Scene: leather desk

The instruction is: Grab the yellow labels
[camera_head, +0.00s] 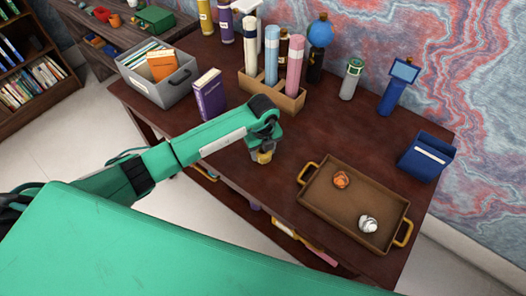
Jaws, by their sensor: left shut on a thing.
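My left gripper (265,148) hangs over the middle of the desk, left of the brown tray. It is shut on a small yellow thing (263,157), which shows just below the fingers and looks like the yellow labels. Most of it is hidden by the gripper, and I cannot tell whether it still touches the desk. My right gripper is not in view.
The brown tray (327,208) holds an orange crumpled ball (341,179) and a white one (368,223). A divided box (291,102) with tubes, a purple book (209,95), a grey bin (187,75) and a blue holder (427,158) stand behind.

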